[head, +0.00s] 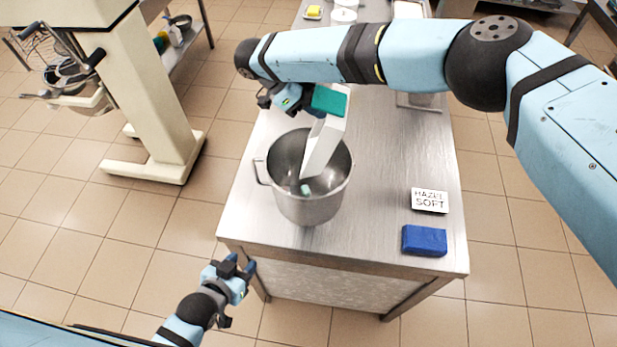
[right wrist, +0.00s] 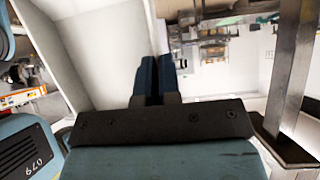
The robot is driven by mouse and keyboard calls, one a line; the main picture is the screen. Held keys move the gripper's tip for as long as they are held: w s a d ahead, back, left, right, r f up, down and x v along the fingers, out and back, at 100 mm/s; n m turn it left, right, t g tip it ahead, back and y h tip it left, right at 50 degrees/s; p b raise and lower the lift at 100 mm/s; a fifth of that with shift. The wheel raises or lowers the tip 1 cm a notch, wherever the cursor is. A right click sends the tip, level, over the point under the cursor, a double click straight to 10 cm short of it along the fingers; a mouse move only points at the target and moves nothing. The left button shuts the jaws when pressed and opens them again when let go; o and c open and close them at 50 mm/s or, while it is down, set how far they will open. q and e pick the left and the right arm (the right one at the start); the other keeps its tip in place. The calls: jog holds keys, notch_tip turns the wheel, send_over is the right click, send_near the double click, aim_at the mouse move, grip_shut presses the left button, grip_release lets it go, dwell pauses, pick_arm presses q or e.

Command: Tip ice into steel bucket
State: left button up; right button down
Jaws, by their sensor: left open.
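The steel bucket (head: 307,207) stands upright on the steel table, its side handle facing left. A white tub (head: 323,147) is tilted steeply above it, its lower end inside the bucket's mouth. A teal patch (head: 328,100) shows at the tub's upper end. A small pale teal piece (head: 305,190) shows inside the bucket; I cannot tell whether it is ice. My right gripper (head: 290,97) is at the tub's upper end; in the right wrist view its fingers (right wrist: 156,78) are close together at the tub's white wall (right wrist: 105,55). My left gripper (head: 238,270) is open and empty, off the table's front-left corner.
A blue block (head: 424,240) and a white card reading HAZEL SOFT (head: 430,200) lie on the table's (head: 385,200) right side. White containers (head: 343,15) and a yellow item (head: 313,12) are at the far end. A cream mixer (head: 155,110) stands left. The floor between is clear.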

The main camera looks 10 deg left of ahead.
jog(key=shift+a+r+h, duration=0.2)
jog(key=shift+a+h, duration=0.05)
jog(key=shift+h, duration=0.05)
